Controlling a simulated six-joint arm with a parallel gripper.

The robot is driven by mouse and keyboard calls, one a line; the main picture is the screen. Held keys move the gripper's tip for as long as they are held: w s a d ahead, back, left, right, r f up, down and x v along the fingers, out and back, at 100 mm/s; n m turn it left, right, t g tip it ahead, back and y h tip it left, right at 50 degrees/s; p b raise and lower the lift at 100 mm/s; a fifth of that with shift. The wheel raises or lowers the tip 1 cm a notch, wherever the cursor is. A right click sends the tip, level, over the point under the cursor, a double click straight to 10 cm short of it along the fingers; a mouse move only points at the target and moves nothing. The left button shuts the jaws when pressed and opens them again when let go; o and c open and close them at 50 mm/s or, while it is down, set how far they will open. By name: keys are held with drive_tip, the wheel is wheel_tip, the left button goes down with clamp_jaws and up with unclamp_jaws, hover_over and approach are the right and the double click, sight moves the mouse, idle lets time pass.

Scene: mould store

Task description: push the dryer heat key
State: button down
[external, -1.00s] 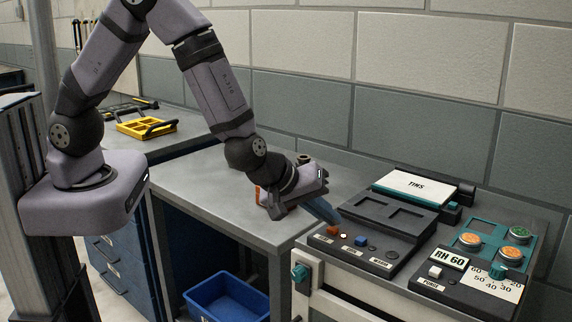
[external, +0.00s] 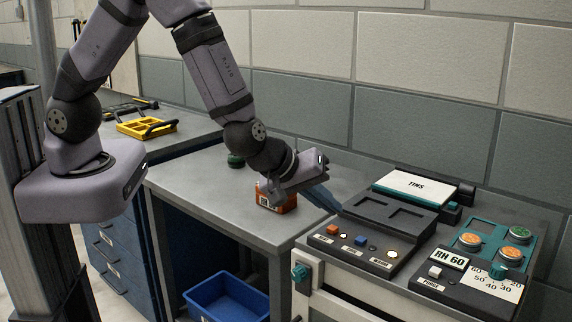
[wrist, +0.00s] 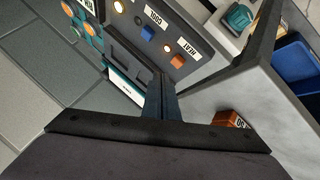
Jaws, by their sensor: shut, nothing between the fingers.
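The dryer's dark key panel (external: 352,251) carries an orange-red key (external: 332,229) and a blue key (external: 361,240). In the wrist view, the orange-red key (wrist: 178,61) stands by the label HEAT and the blue key (wrist: 149,32) by COOL. A small lamp (wrist: 167,48) beside the heat key glows. Another lamp (external: 391,254) at the panel's right end is lit. My gripper (external: 336,208) is shut and empty, its tips above and behind the heat key, apart from it. The fingers (wrist: 160,92) point toward the panel in the wrist view.
The RH 60 panel (external: 450,259) is to the right. An orange box (external: 277,200) sits on the grey bench (external: 200,190), left of the gripper. A blue bin (external: 227,298) is below.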

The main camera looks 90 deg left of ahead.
wheel_tip(320, 180, up, 5)
drive_tip(key=p, duration=0.4)
idle(0.4)
